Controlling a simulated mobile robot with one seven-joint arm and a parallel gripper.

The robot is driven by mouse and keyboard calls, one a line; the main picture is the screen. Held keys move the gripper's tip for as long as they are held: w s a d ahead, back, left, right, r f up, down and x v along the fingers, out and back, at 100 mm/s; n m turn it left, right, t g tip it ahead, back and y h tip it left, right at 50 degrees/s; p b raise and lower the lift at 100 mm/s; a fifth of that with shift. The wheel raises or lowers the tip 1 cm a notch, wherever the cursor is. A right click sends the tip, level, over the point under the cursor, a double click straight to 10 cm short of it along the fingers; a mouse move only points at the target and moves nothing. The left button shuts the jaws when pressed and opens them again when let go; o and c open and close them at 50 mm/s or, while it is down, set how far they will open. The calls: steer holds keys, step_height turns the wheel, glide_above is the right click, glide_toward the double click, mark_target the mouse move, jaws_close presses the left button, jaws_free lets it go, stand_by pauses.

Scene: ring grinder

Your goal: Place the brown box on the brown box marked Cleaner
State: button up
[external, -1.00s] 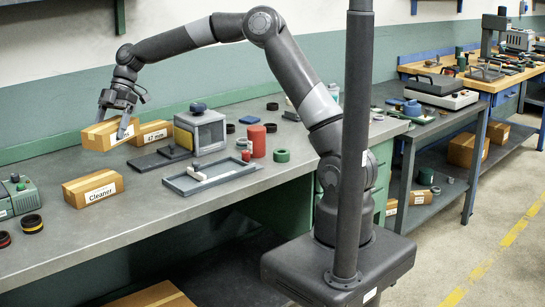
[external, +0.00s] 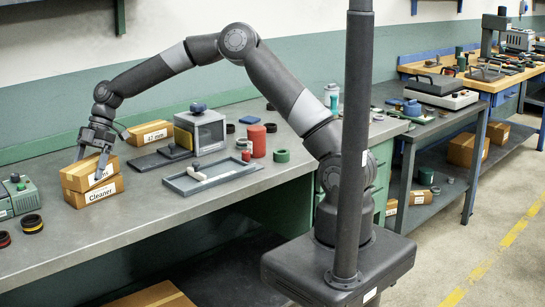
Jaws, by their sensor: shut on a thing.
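The brown box marked Cleaner (external: 85,198) lies on the left part of the grey workbench, label facing the camera. My gripper (external: 91,172) is shut on another brown box (external: 74,179), with a finger down its front side. This held box sits directly above the Cleaner box, roughly lined up with it. The two look in contact, but I cannot be sure there is no small gap.
A brown box marked 42 mm (external: 150,133) stands behind to the right. A green-grey machine (external: 20,196) and dark rings (external: 32,224) are close on the left.

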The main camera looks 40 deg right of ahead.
steer(key=shift+f, duration=0.1)
steer(key=o, duration=1.3)
steer(key=shift+o, duration=0.2)
steer(key=v, duration=1.1)
steer(key=shift+d+r, duration=0.1)
steer(key=shift+r, duration=0.3)
steer(key=shift+w+d+r, duration=0.1)
steer(key=shift+d+r, duration=0.05)
steer(key=shift+r, duration=0.05)
